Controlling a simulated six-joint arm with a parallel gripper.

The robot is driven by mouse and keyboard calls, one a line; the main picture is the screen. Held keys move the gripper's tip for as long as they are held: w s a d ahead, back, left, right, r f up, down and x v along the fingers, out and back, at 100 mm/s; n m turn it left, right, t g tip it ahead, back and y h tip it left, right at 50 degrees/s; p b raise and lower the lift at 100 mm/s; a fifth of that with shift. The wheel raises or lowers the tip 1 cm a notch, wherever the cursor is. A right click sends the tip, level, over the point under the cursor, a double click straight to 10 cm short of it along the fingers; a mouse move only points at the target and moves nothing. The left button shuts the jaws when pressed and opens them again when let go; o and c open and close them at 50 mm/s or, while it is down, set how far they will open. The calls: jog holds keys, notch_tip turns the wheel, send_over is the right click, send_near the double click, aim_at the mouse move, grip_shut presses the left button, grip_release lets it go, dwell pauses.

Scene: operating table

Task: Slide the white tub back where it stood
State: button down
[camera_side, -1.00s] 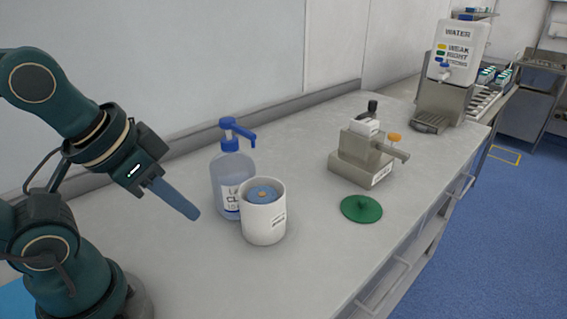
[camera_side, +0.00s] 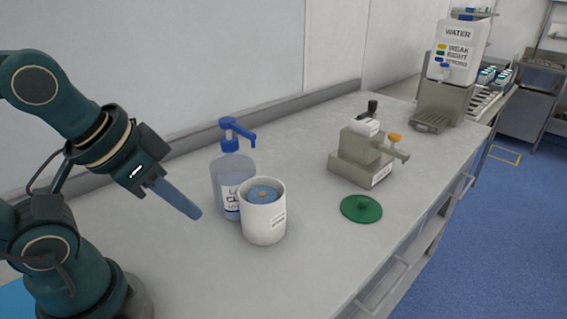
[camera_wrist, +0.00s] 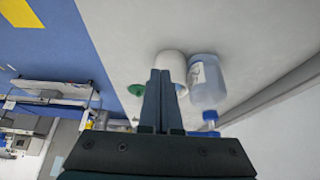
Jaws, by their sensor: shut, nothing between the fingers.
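The white tub (camera_side: 264,222) stands upright on the table, with a blue disc-like surface and a small orange spot inside its open top. In the wrist view the tub (camera_wrist: 171,62) is partly hidden behind my fingers. My gripper (camera_side: 194,212) is shut and empty, left of the tub and apart from it. In the wrist view its closed fingers (camera_wrist: 160,76) point toward the tub. A clear pump bottle (camera_side: 229,178) with a blue pump stands just behind and left of the tub, very close to it.
A green lid with a knob (camera_side: 361,209) lies to the right. Behind it stands a grey metal device (camera_side: 362,160) with an orange knob. A water dispenser (camera_side: 457,55) is at the far end. The table between the tub and the front edge is clear.

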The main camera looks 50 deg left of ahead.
notch_tip(320, 180, up, 4)
jog(key=w+a+r+m+g+y, duration=0.1)
jog(key=w+a+m+g+y, duration=0.1)
jog(key=m, duration=0.4)
jog(key=m+g+y, duration=0.3)
jog(key=m+y, duration=0.1)
jog(key=m, duration=0.5)
send_over(263, 211)
jog(key=s+d, duration=0.1)
jog(key=d, duration=0.1)
notch_tip(263, 211, down, 2)
jog(key=w+d+f+m+y, duration=0.1)
jog(key=d+f+m, duration=0.2)
jog(key=d+f, duration=0.3)
jog(key=shift+g, duration=0.4)
jog(key=a, duration=0.4)
jog(key=a+f, duration=0.1)
jog(key=a, duration=0.8)
jog(key=shift+s+f, duration=0.1)
jog(key=shift+f, duration=0.8)
